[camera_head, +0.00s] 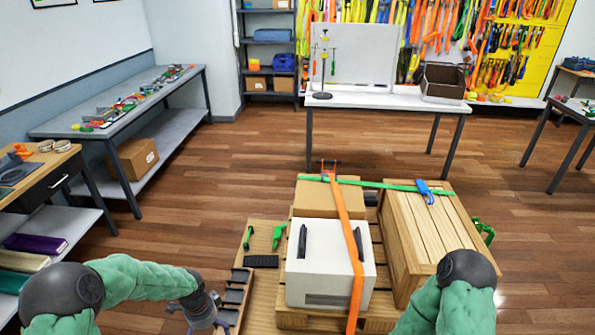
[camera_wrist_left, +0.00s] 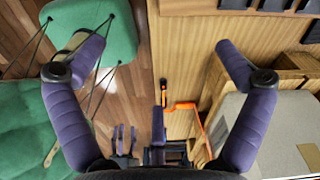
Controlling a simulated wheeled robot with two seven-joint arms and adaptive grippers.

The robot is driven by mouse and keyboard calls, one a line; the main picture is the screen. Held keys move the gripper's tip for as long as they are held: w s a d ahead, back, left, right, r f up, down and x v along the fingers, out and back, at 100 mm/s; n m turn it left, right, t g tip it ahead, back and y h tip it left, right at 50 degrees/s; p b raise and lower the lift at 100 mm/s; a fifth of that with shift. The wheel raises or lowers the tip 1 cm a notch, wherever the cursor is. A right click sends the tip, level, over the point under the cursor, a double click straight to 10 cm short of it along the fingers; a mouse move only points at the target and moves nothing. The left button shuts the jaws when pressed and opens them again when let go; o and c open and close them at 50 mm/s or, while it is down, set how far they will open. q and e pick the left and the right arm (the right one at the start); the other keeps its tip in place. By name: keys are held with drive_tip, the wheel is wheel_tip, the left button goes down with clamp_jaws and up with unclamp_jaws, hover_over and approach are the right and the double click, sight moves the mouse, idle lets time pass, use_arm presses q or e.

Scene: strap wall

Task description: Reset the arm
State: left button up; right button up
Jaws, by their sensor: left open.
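My left arm (camera_head: 140,279) comes in from the lower left in the head view. Its gripper (camera_head: 216,316) is at the bottom edge, left of the white box and by the dark slotted pieces. In the left wrist view the purple fingers of the left gripper (camera_wrist_left: 156,52) are spread wide with nothing between them. My right arm (camera_head: 455,298) shows at the lower right, in front of the wooden crate. Its gripper is not visible in the head view.
A pallet (camera_head: 262,303) holds a white box (camera_head: 325,245) with an orange strap (camera_head: 347,232) over it, a cardboard box (camera_head: 312,199) and a slatted wooden crate (camera_head: 430,225). Open floor (camera_head: 220,185) lies left and beyond.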

use_arm(q)
drive_tip(key=s+d+f+n+h+b, duration=0.1)
drive_tip(key=s+d+f+n+b, duration=0.3)
drive_tip(key=s+d+f+n, duration=0.4)
drive_tip(key=s+d+f+n+h+b, duration=0.2)
drive_tip(key=s+d+f+n+b, duration=0.3)
drive_tip(key=f, duration=0.9)
drive_tip(key=s+d+n, duration=0.3)
drive_tip(key=shift+s+d+h, duration=0.25)
drive_tip(key=shift+s+h, duration=0.05)
use_arm(e)
wheel_tip(320, 180, down, 10)
drive_tip(key=shift+w, duration=0.35)
